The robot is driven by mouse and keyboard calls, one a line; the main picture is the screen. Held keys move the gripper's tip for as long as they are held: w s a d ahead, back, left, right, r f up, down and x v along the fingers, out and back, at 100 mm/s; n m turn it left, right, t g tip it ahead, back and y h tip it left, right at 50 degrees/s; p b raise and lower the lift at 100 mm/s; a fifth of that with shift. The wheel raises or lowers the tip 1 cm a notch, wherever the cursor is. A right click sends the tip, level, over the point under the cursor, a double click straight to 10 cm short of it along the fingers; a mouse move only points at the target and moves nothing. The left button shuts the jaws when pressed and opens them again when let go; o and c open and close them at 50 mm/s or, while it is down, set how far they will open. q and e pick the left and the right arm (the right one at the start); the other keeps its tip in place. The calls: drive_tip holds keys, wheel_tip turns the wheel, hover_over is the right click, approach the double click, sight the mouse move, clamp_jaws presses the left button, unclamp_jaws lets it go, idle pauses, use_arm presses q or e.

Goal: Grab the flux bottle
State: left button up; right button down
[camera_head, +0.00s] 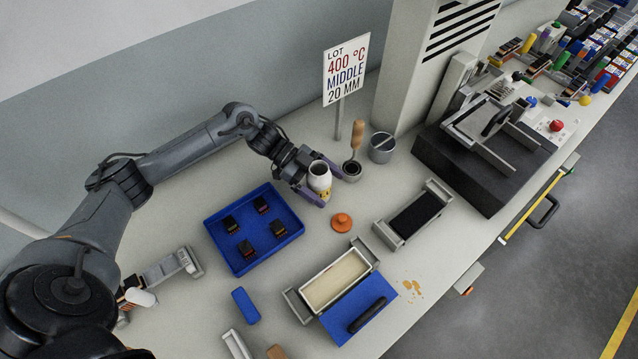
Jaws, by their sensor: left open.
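The flux bottle (319,177) is white with a dark open top and a yellow mark low on its side. It stands upright on the bench near the middle of the view. My left gripper (328,188) reaches in from the left, with one purple-tipped finger on each side of the bottle. Its jaws are open, and I cannot tell whether either finger touches the bottle. The lower edges of the bottle are partly hidden by the fingers. My right gripper is not in view.
An orange cap-like piece (341,222) lies just in front of the bottle. A wooden-handled tool in a small dark pot (352,170) and a grey cup (381,148) stand close behind right. A blue tray (217,240) with several black parts lies left. A signpost (338,122) stands behind.

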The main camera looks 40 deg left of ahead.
sight(327, 177)
use_arm(q)
drive_tip(key=shift+c, duration=0.2)
drive_tip(key=c, duration=1.2)
drive_tip(key=shift+r, duration=0.2)
drive_tip(key=shift+r+p, duration=0.5)
drive_tip(key=shift+r, duration=1.2)
drive_tip(key=shift+d+r, duration=0.1)
drive_tip(key=shift+r, duration=0.25)
drive_tip(key=shift+w+d+r+p, duration=0.35)
drive_tip(key=shift+d+r, duration=0.75)
drive_tip(key=shift+d, duration=0.75)
drive_tip(key=shift+w+d+r+p, duration=0.35)
drive_tip(key=shift+d+r, duration=0.7)
drive_tip(key=shift+d, duration=0.8)
drive_tip(key=shift+w+d+r+p, duration=0.3)
drive_tip(key=shift+d+r, duration=0.8)
drive_tip(key=shift+d, duration=0.75)
drive_tip(key=shift+d, duration=0.1)
